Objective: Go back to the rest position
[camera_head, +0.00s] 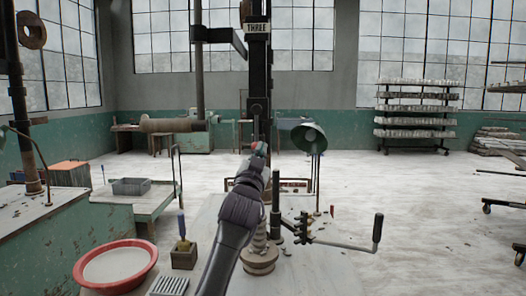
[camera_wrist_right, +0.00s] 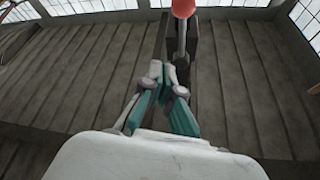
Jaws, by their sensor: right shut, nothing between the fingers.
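My right gripper (camera_head: 261,150) is raised in the middle of the head view, at the end of my dark arm, in front of a black post (camera_head: 258,90) with a "THREE" sign. In the right wrist view its two teal-and-grey fingers (camera_wrist_right: 160,85) are together, with nothing held. My left gripper is not in view.
A red-rimmed basin (camera_head: 83,272) stands at the lower left, near a wooden block (camera_head: 184,256) holding a blue-handled tool. A crank handle (camera_head: 378,232) sticks out right of my arm. A green lamp (camera_head: 309,138) stands behind. Open floor (camera_head: 430,190) lies to the right.

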